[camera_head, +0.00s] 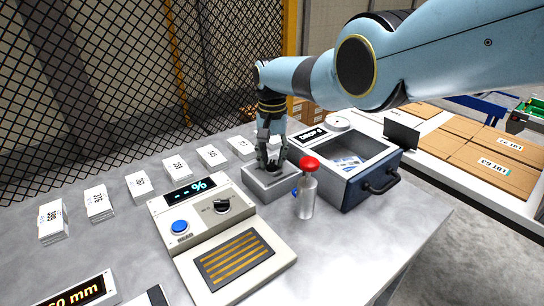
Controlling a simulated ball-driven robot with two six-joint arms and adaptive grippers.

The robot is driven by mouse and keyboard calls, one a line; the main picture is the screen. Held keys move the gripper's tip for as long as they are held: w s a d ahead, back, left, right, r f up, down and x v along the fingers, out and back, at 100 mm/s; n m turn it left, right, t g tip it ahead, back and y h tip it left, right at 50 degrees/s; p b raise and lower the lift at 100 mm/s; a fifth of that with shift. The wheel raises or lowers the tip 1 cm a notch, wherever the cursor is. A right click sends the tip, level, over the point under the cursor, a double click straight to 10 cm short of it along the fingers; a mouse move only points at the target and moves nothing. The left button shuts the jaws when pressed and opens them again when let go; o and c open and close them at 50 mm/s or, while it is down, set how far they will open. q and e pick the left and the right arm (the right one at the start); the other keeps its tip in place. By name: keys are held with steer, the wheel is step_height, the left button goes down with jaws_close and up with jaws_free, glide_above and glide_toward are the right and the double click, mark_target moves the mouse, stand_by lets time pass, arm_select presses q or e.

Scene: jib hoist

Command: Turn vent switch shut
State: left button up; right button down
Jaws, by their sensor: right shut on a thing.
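A dark rotary switch (221,205) sits on the right part of the pale panel (188,240), beside a blue button (179,226). Its small markings are too small to read. My right gripper (270,167) points down over the grey block (282,187), behind and to the right of this switch and apart from it. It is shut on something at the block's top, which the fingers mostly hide. My left gripper is not in view.
A grey drawer box (355,175) with a dark handle is to the right. Several white labelled stacks (98,203) line the back left. A slotted plate (235,258) lies in front.

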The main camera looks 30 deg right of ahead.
mark_target(273, 160)
steer(key=c, duration=1.1)
jaws_free()
steer(key=shift+c, duration=0.2)
step_height(273, 160, up, 12)
steer(key=shift+f, duration=0.1)
